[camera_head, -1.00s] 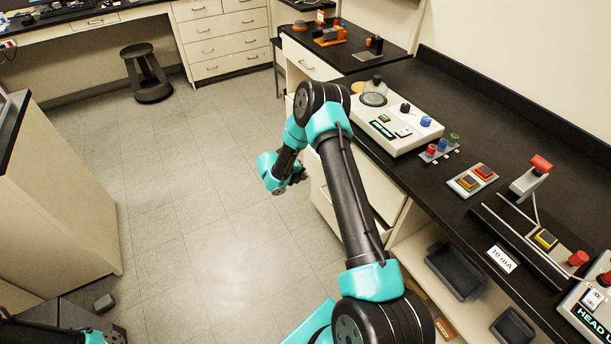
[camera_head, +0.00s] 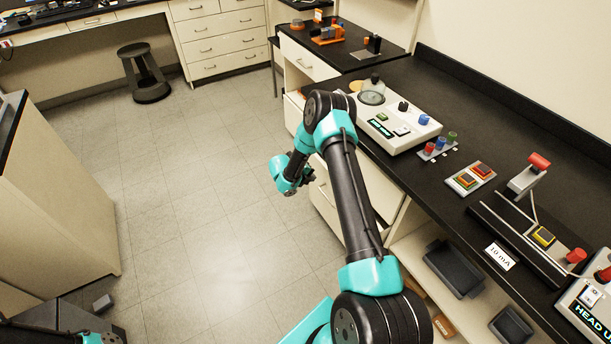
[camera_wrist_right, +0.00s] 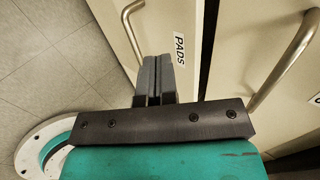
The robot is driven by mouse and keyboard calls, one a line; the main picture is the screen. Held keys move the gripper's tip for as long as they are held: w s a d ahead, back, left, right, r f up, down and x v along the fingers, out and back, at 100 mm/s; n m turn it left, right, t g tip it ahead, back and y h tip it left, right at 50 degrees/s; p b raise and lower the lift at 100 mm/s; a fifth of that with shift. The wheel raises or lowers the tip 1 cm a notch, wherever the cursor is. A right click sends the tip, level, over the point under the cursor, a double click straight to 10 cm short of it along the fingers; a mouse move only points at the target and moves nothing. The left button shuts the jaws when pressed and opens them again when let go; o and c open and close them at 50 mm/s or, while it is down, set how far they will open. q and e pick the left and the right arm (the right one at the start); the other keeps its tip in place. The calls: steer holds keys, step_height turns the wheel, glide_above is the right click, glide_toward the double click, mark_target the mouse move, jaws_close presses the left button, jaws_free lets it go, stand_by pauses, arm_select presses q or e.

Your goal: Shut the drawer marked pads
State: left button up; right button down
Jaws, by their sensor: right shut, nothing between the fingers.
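The drawer marked pads (camera_wrist_right: 165,20) shows a cream front with a PADS label (camera_wrist_right: 179,48) and a metal bar handle (camera_wrist_right: 131,30) in the right wrist view. My right gripper (camera_wrist_right: 158,66) is shut and empty, its dark fingers overlapping the front beside the label. I cannot tell whether they touch it. In the head view my right gripper (camera_head: 311,188) is beside the drawer fronts under the bench, partly hidden by my arm. How far the drawer stands out is hard to tell. My left gripper is out of view.
A dark gap separates the pads front from a cream front with another bar handle (camera_wrist_right: 287,58). The black bench top (camera_head: 440,195) carries several instruments. An open shelf holds dark trays (camera_head: 452,268). The floor (camera_head: 200,210) left of my right arm is clear; a black stool (camera_head: 146,75) stands far off.

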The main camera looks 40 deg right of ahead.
steer(key=d+f, duration=0.1)
steer(key=d, duration=0.1)
steer(key=s+d, duration=0.1)
steer(key=d+f, duration=0.1)
steer(key=d, duration=0.1)
steer(key=shift+s+d+f, duration=0.15)
steer(key=shift+d+f, duration=0.15)
steer(key=shift+d, duration=0.45)
steer(key=shift+s, duration=0.1)
steer(key=d, duration=0.2)
steer(key=s+d, duration=0.1)
steer(key=d, duration=0.1)
steer(key=shift+d, duration=0.35)
steer(key=shift+d+r, duration=0.1)
steer(key=shift+d, duration=0.1)
